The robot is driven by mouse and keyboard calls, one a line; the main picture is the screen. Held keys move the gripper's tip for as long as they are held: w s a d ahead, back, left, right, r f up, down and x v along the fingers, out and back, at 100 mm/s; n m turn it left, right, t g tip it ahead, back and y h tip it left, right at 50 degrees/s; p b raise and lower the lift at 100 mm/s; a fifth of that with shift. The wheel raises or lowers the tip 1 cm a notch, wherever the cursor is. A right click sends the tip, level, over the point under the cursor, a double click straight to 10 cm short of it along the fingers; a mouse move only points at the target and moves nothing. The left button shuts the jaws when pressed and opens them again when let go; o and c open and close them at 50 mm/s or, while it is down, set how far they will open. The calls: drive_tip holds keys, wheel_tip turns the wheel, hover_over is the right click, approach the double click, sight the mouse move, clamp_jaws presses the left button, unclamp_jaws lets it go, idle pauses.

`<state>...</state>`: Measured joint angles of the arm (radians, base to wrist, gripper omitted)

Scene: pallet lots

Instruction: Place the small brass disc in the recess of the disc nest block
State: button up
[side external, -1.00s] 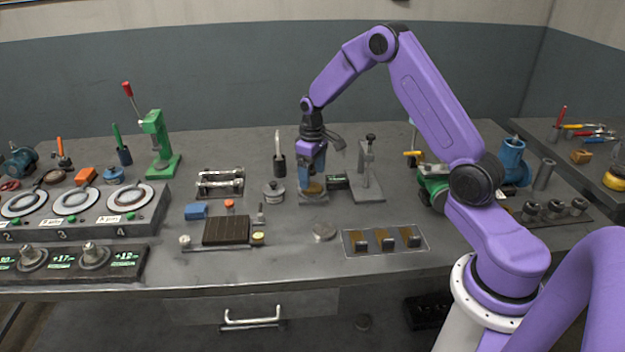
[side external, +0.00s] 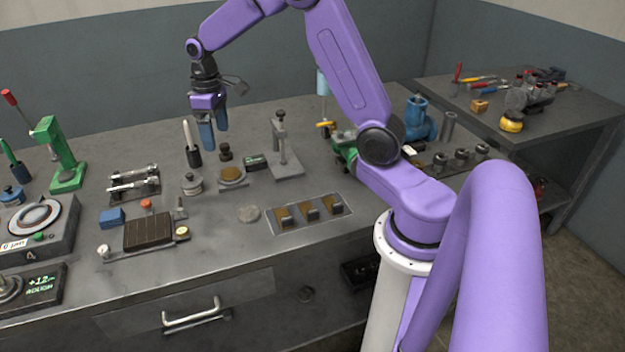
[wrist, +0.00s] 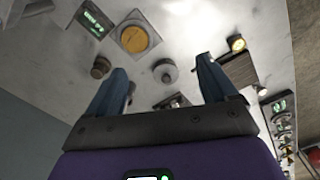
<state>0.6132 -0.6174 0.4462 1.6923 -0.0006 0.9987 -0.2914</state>
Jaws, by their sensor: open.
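The small brass disc (side external: 231,173) lies on the square grey disc nest block (side external: 236,184), right of and below my gripper in the side view. In the wrist view the brass disc (wrist: 133,39) sits within the square outline of the block (wrist: 152,28), surrounded by a paler ring. It appears to lie flat in the recess; its exact seating depth is too small to tell. My gripper (side external: 214,138) is open and empty, raised above the bench and apart from the disc and block. Its two blue fingers (wrist: 160,66) stand wide apart in the wrist view.
A dark knobbed piece (side external: 225,153) stands just behind the block. A grey lidded pot (side external: 191,184) and a pen holder (side external: 194,156) stand left of it. A small green display (side external: 255,162) and a stand (side external: 284,160) are to the right. A tray (side external: 311,214) lies in front.

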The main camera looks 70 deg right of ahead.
drive_tip(key=s+a+r+n, duration=0.3)
drive_tip(key=s+a+n, duration=0.1)
drive_tip(key=s+a, duration=0.95)
drive_tip(key=s+f+n, duration=0.1)
drive_tip(key=s+n, duration=0.4)
drive_tip(key=s, duration=1.5)
drive_tip(key=shift+s+d, duration=0.15)
drive_tip(key=shift+d, duration=0.15)
